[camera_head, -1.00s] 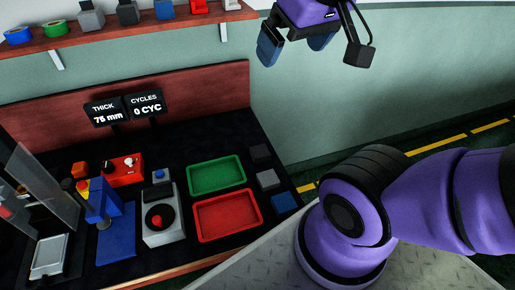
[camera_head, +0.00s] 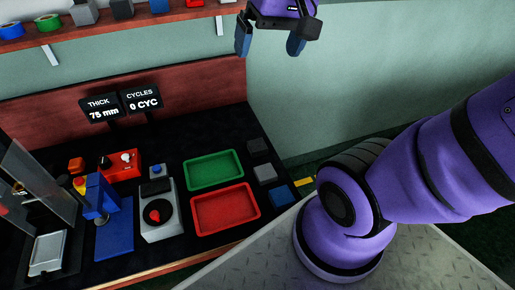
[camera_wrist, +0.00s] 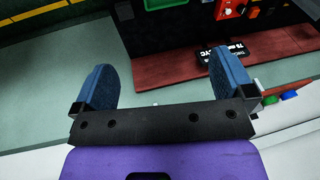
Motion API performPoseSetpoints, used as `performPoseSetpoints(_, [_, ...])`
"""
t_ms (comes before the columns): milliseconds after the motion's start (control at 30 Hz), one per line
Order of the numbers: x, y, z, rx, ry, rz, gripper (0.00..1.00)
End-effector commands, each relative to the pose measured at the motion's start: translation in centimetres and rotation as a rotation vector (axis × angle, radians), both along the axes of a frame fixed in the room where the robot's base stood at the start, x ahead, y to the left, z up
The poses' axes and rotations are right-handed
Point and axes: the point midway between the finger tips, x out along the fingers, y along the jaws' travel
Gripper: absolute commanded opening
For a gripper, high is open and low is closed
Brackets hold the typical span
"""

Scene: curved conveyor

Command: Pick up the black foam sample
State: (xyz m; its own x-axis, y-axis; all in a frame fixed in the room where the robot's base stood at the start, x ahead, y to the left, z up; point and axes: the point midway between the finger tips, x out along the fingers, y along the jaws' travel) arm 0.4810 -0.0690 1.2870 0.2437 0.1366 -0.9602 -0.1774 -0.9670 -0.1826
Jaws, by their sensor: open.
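The black foam sample (camera_head: 257,146) appears to be the dark block at the back of a short row on the right end of the black bench top. A grey block (camera_head: 265,173) and a blue block (camera_head: 281,195) lie in front of it. My gripper (camera_head: 269,40) is high above the bench, well apart from the black block, with its blue fingers spread and nothing between them. The wrist view also shows my gripper (camera_wrist: 161,60) open and empty, facing the wall and the bench's red back panel. I cannot surely identify the black block there.
A green tray (camera_head: 240,156) and a red tray (camera_head: 194,217) sit left of the blocks. Farther left are a dial box (camera_head: 160,228), a blue press (camera_head: 103,196) and a red control box (camera_head: 120,166). A shelf (camera_head: 95,41) with several items runs along the wall.

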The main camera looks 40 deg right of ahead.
Motion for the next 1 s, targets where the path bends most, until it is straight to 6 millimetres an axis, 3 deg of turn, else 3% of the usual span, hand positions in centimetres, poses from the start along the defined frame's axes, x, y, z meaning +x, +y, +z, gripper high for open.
performPoseSetpoints(567, [9.9,-3.6,-9.0,0.432,0.367,-0.395,1.0])
performPoseSetpoints(1000, [15.4,-9.1,-19.0,0.779,0.561,-0.75,1.0])
